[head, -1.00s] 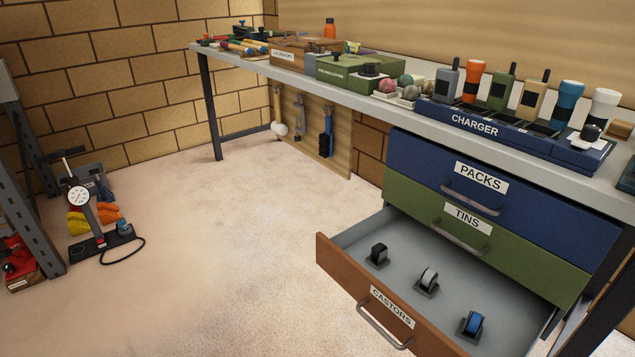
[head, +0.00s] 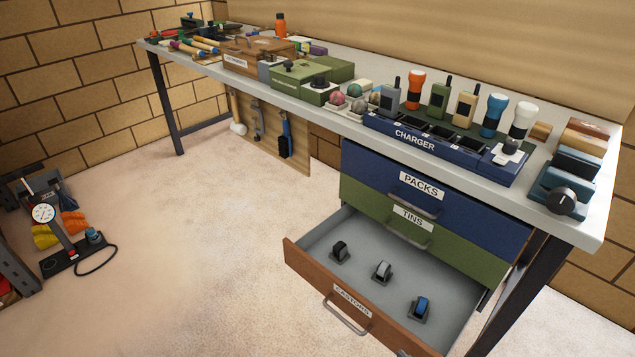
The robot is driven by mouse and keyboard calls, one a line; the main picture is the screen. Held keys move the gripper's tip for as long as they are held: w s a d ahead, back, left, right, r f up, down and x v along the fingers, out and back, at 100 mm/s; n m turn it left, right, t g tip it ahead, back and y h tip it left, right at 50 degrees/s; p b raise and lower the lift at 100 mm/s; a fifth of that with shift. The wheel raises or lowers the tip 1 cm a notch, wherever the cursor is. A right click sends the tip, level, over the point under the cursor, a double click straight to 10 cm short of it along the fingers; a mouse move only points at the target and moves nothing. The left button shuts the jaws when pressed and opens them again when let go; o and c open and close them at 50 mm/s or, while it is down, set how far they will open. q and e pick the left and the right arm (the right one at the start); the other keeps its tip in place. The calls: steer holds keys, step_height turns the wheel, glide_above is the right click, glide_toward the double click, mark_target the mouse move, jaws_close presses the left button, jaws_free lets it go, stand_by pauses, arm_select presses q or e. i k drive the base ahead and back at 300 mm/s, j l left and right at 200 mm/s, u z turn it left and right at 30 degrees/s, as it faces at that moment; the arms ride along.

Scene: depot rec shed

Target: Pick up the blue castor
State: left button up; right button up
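The blue castor (head: 421,308) sits in the open bottom drawer (head: 322,240), which is labelled CASTORS. It has a blue wheel on a dark grey base and is the rightmost and nearest of three castors in a row. A grey castor (head: 382,270) is in the middle and a black castor (head: 341,251) is at the left. The castors stand apart from each other on the drawer's grey floor. Neither of my grippers is in the head view.
Above the open drawer are the shut TINS drawer (head: 462,250) and PACKS drawer (head: 470,213). The workbench (head: 575,218) overhead carries a blue charger (head: 440,145), boxes and tools. A pump (head: 60,240) stands on the floor at left. The floor before the drawers is clear.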

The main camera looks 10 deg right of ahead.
mark_target(419, 311)
steer(key=z, duration=0.75)
